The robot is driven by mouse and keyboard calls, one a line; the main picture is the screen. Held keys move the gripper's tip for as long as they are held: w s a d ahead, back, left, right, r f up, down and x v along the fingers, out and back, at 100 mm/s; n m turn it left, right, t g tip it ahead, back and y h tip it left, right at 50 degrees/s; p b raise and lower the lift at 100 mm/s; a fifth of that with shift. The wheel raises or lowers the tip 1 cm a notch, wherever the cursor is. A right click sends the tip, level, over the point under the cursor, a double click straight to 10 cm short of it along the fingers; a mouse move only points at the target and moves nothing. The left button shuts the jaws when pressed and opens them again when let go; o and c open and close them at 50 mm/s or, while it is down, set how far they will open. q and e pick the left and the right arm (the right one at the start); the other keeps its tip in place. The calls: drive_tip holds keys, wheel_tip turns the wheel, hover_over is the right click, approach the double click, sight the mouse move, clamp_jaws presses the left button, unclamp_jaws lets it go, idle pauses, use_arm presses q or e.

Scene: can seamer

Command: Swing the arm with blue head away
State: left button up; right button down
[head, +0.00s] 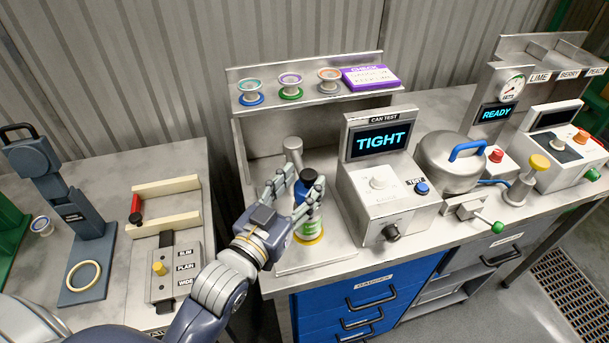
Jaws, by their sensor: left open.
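The arm with the blue head (301,192) is at the seamer on the middle bench, partly hidden by my left gripper. The blue head is above a can with a green label (311,226), which stands on a yellow round base (308,239). A grey post (293,149) rises behind. My left gripper (304,180) is open, with its fingers on either side of the blue head. Whether they touch it, I cannot tell. My right gripper is not in view.
The can tester (375,185) reading "TIGHT" stands just right of the seamer. A round metal pot (448,165) is farther right. A separate bench (130,180) is at left, beyond a gap.

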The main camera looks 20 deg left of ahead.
use_arm(q)
drive_tip(key=shift+w+d, duration=0.2)
drive_tip(key=shift+w, duration=0.75)
clamp_jaws()
